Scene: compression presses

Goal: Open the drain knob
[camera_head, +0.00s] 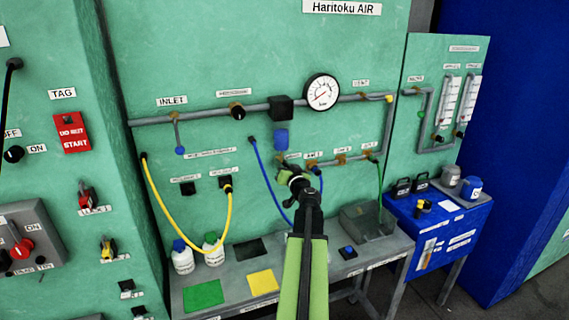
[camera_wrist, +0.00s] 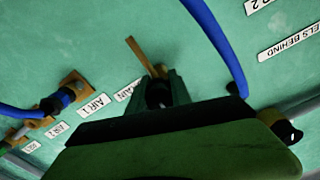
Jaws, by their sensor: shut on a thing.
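The drain knob (camera_wrist: 158,94) is a dark round piece at the green panel, beside a partly hidden label ending in "AIN". A thin brass bar (camera_wrist: 138,52) sticks out past it, up and to the left in the wrist view. My gripper (camera_wrist: 160,92) is shut on the knob, with a dark finger on each side of it. In the head view my gripper (camera_head: 290,171) reaches up to the panel below the blue filter bowl (camera_head: 281,139) and hides most of the knob. I cannot tell from one moment how far the knob is turned.
A blue hose (camera_wrist: 222,48) runs close to my gripper on the right of the wrist view. The AIR 1 valve (camera_wrist: 72,88) with its blue fitting is at the left. A gauge (camera_head: 321,91) is above. Below is the grey table (camera_head: 215,289) with a yellow hose (camera_head: 165,207) in front of the panel.

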